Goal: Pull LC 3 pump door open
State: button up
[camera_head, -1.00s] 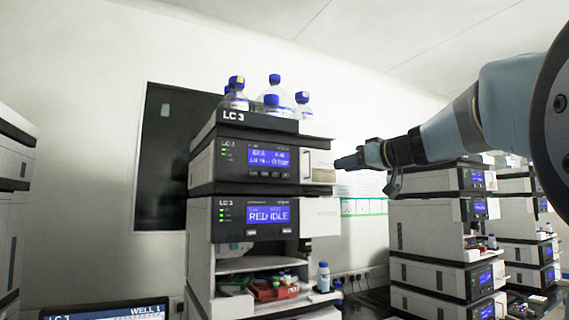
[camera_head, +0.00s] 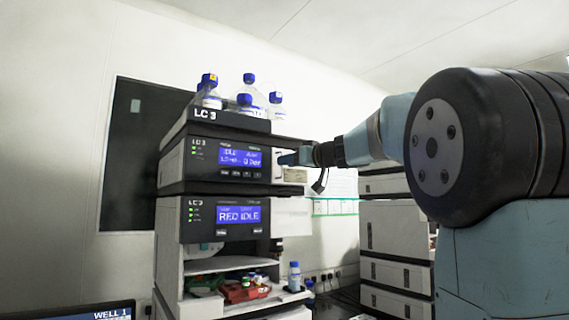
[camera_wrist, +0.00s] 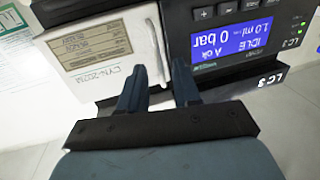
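The LC 3 pump (camera_head: 229,159) is the upper module with a blue display; it also shows upside down in the wrist view (camera_wrist: 240,40). Its white door (camera_head: 292,174) is at the display's right and looks shut. In the wrist view the door (camera_wrist: 98,45) carries a label, and its thin upright handle (camera_wrist: 161,45) is along the edge beside the display. My gripper (camera_wrist: 158,68) is open, its two dark fingers apart with the handle's end between them; contact cannot be told. In the head view my gripper (camera_head: 285,159) is in front of the door, hiding part of it.
Blue-capped bottles (camera_head: 245,97) stand on top of the stack. Below the pump is another module reading RED IDLE (camera_head: 238,215), then an open shelf with a red tray (camera_head: 245,291). Another stack (camera_head: 395,240) stands at the right, partly behind my arm.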

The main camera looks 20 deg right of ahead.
jog(key=shift+x, duration=1)
jog(key=shift+c, duration=0.4)
grip_shut()
jog(key=shift+a, duration=0.3)
jog(key=shift+d, duration=0.15)
jog(key=shift+s+d, duration=0.1)
jog(key=shift+d, duration=0.05)
